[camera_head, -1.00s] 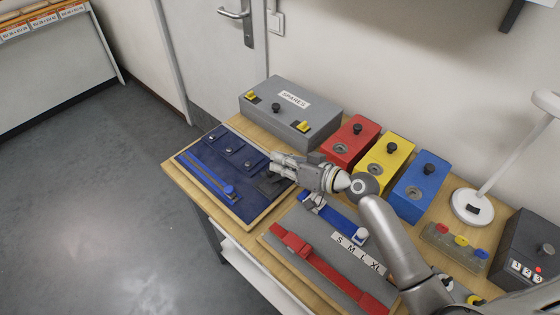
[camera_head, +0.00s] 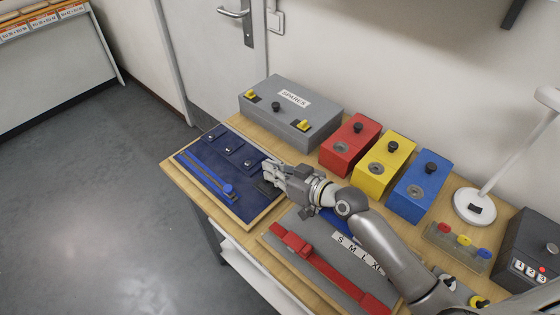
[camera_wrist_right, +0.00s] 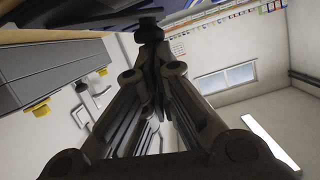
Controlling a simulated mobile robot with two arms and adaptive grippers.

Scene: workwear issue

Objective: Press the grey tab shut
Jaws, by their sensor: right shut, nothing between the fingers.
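The dark blue board (camera_head: 238,208) lies on the left end of the table. It bears several small dark blue flaps with studs, one of them the flap (camera_head: 231,149), and a long blue strip (camera_head: 205,175) with a round blue knob. A dark grey tab (camera_head: 266,188) is at the board's right side, partly hidden by my right gripper. My right gripper (camera_head: 268,172) is shut and empty, its fingertips just above or at the tab; I cannot tell whether they touch. The right wrist view shows the closed fingers (camera_wrist_right: 149,28). My left gripper is not in view.
A grey SPARES box (camera_head: 270,108) with yellow latches stands behind the board. Red (camera_head: 350,143), yellow (camera_head: 383,163) and blue (camera_head: 421,187) boxes stand right of it. A red strap (camera_head: 335,275) lies on a grey mat in front. A lamp (camera_head: 475,205) stands at the right.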

